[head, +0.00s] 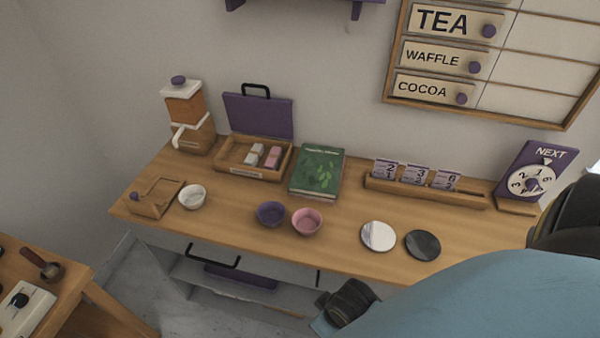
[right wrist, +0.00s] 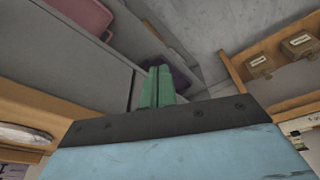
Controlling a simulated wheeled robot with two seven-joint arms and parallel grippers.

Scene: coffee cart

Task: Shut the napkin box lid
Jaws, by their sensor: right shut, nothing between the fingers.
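The napkin box (head: 234,166) looks to be the wooden tray-like box at the back left of the counter. Its purple lid (head: 258,115) with a black handle stands open and upright along the back edge. White and pink pieces (head: 262,156) lie inside. My right gripper (right wrist: 159,72) shows in the right wrist view with its green fingers shut together and empty. It is low by the counter's front and the shelves, well away from the box. My left gripper is not in view.
A dispenser (head: 187,115) stands left of the box and a green book (head: 316,172) right of it. Bowls (head: 307,221) and two discs (head: 378,236) sit in front. A small wooden holder (head: 145,207) is at the left edge. Counter between box and bowls is clear.

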